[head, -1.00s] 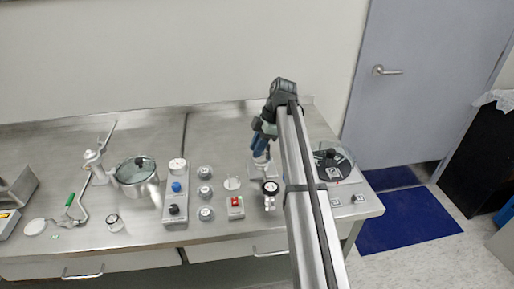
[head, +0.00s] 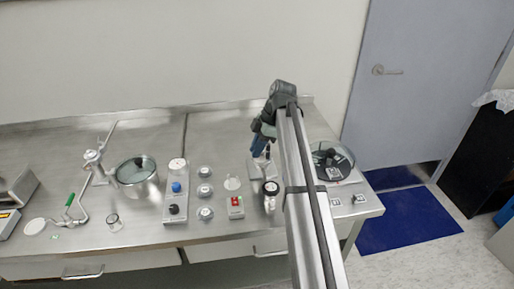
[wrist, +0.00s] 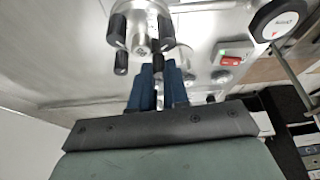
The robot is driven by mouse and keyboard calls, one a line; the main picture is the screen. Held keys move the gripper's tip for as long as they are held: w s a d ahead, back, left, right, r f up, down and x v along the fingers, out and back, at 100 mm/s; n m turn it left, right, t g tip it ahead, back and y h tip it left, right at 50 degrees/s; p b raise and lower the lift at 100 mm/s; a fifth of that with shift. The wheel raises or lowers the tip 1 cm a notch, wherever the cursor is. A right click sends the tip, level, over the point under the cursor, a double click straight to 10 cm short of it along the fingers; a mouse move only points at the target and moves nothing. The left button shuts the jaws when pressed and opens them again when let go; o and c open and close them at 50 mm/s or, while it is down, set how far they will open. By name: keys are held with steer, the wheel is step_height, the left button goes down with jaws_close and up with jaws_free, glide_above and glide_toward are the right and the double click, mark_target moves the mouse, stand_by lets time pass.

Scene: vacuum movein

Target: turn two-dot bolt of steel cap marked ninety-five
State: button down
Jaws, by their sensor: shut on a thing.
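The steel cap (wrist: 141,22) is at the top of the wrist view, a round bright metal body with several black-gripped bolts around it. One bolt (wrist: 116,32) stands at its left, another (wrist: 121,63) at its lower left, and one (wrist: 166,32) at its right. My gripper (wrist: 159,68) has blue fingers reaching up to the lower right edge of the cap, shut on a bolt there that the fingers mostly hide. In the head view my gripper (head: 260,152) points down at the back of the bench.
A grey box with a red switch (head: 236,203) and a dial gauge (head: 270,188) stand in front of my gripper. A lidded pot (head: 137,174) and a control box (head: 175,208) are to the left. A round clear-covered device (head: 332,163) is to the right, close to my arm.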

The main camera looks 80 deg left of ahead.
steer(key=shift+m+y, duration=0.5)
steer(key=shift+m, duration=0.9)
steer(key=c, duration=1.4)
jaws_free()
steer(key=v, duration=1.3)
steer(key=shift+w+d+r, duration=0.15)
steer(key=shift+r, duration=0.25)
